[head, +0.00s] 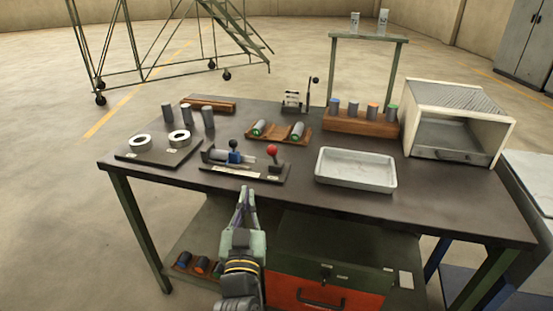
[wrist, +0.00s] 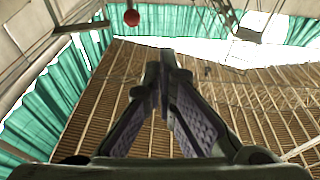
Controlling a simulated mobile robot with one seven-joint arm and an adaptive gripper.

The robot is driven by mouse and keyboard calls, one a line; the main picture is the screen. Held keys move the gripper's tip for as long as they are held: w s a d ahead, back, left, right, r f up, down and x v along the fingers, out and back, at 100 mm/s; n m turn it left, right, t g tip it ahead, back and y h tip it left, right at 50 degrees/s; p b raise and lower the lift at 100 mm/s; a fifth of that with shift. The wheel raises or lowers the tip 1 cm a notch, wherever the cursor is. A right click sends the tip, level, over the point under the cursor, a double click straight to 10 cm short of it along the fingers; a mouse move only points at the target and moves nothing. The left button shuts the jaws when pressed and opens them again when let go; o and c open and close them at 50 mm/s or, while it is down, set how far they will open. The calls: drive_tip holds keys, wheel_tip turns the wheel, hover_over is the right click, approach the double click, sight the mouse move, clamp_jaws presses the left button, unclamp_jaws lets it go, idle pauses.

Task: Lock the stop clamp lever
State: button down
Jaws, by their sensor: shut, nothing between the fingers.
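A dark fixture plate (head: 222,174) lies near the table's front edge. On it stand a lever with a red ball knob (head: 272,150), a smaller blue part with a dark knob (head: 234,157), and a grey cylinder at the left end. A small label is on the plate's front. I cannot tell for certain which of these is the stop clamp lever. My gripper (head: 247,191) is shut and empty, in front of the fixture and apart from the red knob. In the wrist view my gripper's fingertips (wrist: 162,58) meet, and the red knob (wrist: 131,17) shows at the top.
A white tray (head: 355,184) lies right of the fixture. A plate with two rings (head: 160,154) is at left. Behind are a wooden cradle (head: 279,137), a small device with an upright black-knobbed lever (head: 309,92), and a block of cylinders (head: 360,122). An open-fronted box (head: 455,100) stands at right.

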drive_tip(key=d+f, duration=0.1)
drive_tip(key=d+f+h, duration=0.1)
drive_tip(key=d, duration=0.1)
drive_tip(key=shift+s+d+m+g, duration=0.2)
drive_tip(key=shift+m+g, duration=0.1)
drive_tip(key=shift+g, duration=0.1)
drive_tip(key=b, duration=1.4)
approach(269, 154)
drive_tip(key=p+x, duration=0.2)
drive_tip(key=x, duration=0.3)
drive_tip(key=shift+w+d, duration=0.1)
drive_tip(key=shift+w, duration=0.2)
drive_tip(key=shift+w+r+p, duration=0.1)
drive_tip(key=shift+w+p, duration=0.2)
drive_tip(key=shift+w, duration=0.35)
drive_tip(key=shift+r, duration=0.1)
